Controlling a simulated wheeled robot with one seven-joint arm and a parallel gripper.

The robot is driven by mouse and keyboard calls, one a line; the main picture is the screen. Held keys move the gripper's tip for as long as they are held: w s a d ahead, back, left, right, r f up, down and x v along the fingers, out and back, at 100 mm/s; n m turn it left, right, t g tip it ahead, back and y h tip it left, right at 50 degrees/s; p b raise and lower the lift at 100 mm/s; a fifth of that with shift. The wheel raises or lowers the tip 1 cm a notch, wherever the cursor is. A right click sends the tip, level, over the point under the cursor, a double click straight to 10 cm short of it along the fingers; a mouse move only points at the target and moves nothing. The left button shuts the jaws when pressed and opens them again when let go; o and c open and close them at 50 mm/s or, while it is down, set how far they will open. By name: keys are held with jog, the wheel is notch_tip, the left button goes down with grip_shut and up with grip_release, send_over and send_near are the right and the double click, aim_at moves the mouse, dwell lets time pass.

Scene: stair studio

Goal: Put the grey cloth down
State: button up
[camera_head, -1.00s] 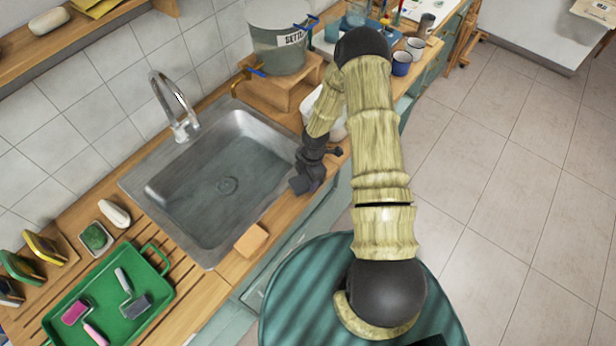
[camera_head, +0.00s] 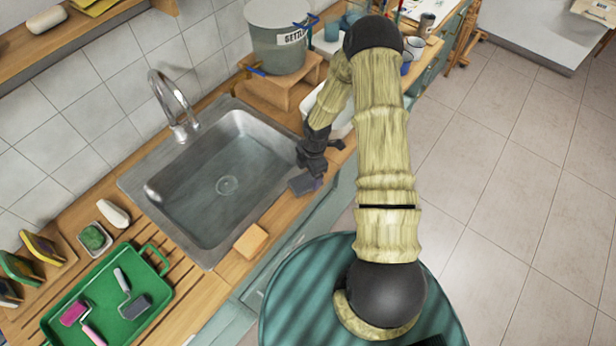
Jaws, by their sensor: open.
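The grey cloth (camera_head: 302,185) is a small dark grey folded piece. It lies at the front edge of the wooden counter, near the right front corner of the sink (camera_head: 262,205). My gripper (camera_head: 313,170) is just above and behind the cloth in the picture, pointing down, with its jaws open. The fingers are small and dark, and I cannot tell whether a fingertip still touches the cloth.
A tan sponge (camera_head: 251,241) lies on the counter's front edge. A green tray (camera_head: 165,296) with rollers is at the lower left. A grey bucket (camera_head: 277,50) on a wooden stand, a white basin (camera_head: 342,122) and mugs stand at the back. The sink bowl is empty.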

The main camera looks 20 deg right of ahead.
notch_tip(320, 180, up, 10)
jog(key=d+b, duration=0.1)
jog(key=b, duration=0.1)
jog(key=shift+f, duration=0.2)
jog(key=shift+w, duration=0.15)
jog(key=s+a+r+m+t+h, duration=0.1)
jog(key=s+a+r+m+t, duration=0.1)
jog(key=s+r+m, duration=1.3)
notch_tip(320, 180, up, 3)
jog(key=m+t, duration=0.1)
jog(key=m, duration=0.4)
jog(key=shift+m, duration=0.4)
jog(key=shift+f+b, duration=0.1)
jog(key=shift+b, duration=0.2)
